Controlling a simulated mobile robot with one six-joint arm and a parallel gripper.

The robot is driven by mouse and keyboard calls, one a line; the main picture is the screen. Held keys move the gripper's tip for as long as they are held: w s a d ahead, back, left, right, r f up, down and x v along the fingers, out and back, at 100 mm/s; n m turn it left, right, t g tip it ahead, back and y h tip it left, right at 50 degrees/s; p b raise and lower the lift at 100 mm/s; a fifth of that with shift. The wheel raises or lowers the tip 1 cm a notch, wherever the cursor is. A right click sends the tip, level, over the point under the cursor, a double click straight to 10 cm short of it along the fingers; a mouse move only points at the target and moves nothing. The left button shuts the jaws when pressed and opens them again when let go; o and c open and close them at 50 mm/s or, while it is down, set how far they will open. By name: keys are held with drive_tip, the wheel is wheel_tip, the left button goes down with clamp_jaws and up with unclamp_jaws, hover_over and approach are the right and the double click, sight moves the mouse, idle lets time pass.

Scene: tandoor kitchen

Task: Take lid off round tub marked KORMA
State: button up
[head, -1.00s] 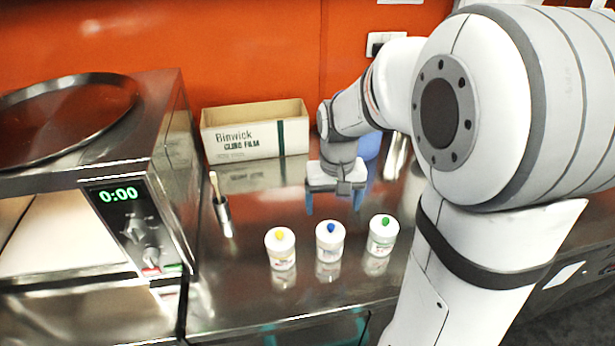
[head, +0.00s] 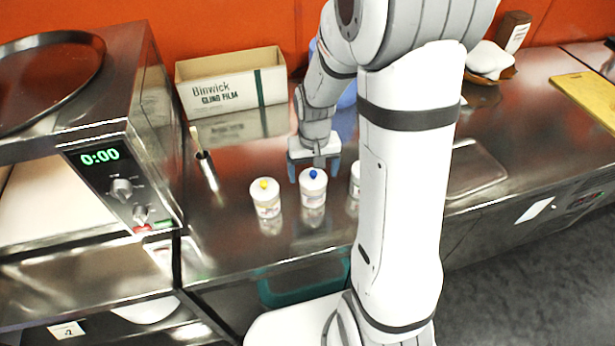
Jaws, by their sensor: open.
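Three small white round tubs with lids stand in a row on the steel counter. The left tub (head: 267,204) has a yellow knob on its lid, and the middle tub (head: 313,192) has a blue knob. The right tub (head: 355,180) is mostly hidden behind my arm, its lid knob out of sight. The labels are too small to read, so I cannot tell which one is marked KORMA. My gripper (head: 314,172) is open and empty, pointing down. Its blue fingertips show on either side of the middle tub's lid, just behind or above it; I cannot tell the exact gap.
A cling film box (head: 232,90) stands at the back. A steel cup (head: 207,170) with a stick in it is left of the tubs, beside the oven (head: 112,185). A dark tray (head: 475,170) and a yellow board (head: 588,97) lie to the right. The counter's front edge is close.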

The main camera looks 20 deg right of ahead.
drive_tip(key=shift+c, duration=0.4)
drive_tip(key=c, duration=1)
drive_tip(key=shift+o, duration=0.2)
